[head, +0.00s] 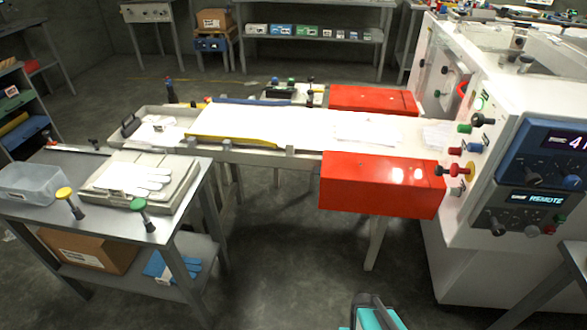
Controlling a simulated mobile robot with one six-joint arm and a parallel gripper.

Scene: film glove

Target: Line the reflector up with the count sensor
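A long conveyor bed (288,153) with a white surface runs from the left into the white machine (470,215) at the right. Two red covers flank it, one on the near side (380,186) and one on the far side (373,99). Small dark posts stand by its far edge, one at the left (170,92) and one near the middle (310,88). I cannot tell which small fitting is the reflector or the count sensor. A teal and dark part, seemingly of my arm, shows at the bottom edge; no gripper fingers show.
A steel table (100,226) at the left holds a clear bin (32,184), a tray (180,190) with white gloves and two knobbed posts. The machine's side carries coloured knobs and displays. Grey floor (290,270) is open before the conveyor.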

